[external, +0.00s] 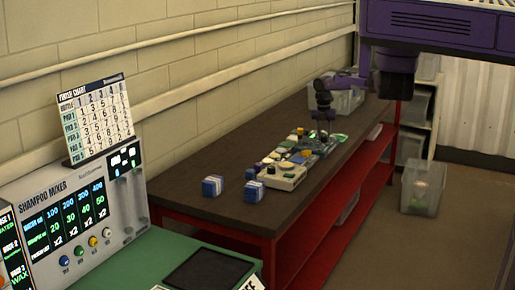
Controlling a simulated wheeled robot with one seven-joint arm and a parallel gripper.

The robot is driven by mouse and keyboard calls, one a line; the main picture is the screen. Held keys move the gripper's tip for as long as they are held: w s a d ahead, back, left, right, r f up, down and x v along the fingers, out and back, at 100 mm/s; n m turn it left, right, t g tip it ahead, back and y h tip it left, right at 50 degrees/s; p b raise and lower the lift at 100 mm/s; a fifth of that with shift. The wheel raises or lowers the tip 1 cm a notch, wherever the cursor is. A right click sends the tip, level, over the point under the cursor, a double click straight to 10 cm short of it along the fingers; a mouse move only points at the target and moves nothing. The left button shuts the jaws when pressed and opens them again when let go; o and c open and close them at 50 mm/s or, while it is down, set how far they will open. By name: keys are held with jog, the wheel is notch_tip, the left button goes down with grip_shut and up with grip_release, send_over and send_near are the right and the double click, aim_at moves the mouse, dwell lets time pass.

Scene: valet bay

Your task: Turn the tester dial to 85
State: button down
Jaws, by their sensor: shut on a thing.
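My gripper (322,134) points straight down over the red-framed workbench (225,204), at the far end of a row of small items. Its fingers reach down to a low grey device (328,147) that looks like the tester, and they are shut on what appears to be its dial. The dial is hidden by the fingers, and no pointer or number can be read at this size. A small green patch (340,138) shows just right of the fingers.
Blue-and-white packs (212,186) lie nearer. A clear bin (349,100) stands behind the arm. The shampoo mixer (75,217) is at lower left.

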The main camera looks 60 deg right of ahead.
jog(key=shift+r, duration=0.1)
jog(key=c, duration=1.1)
grip_release()
jog(key=shift+o, duration=0.2)
jog(key=shift+w+r+b, duration=0.15)
jog(key=shift+r+b, duration=0.25)
jog(key=shift+r, duration=1.55)
jog(key=shift+w+r+b, duration=0.1)
jog(key=shift+r+b, duration=0.25)
jog(key=shift+r, duration=1.55)
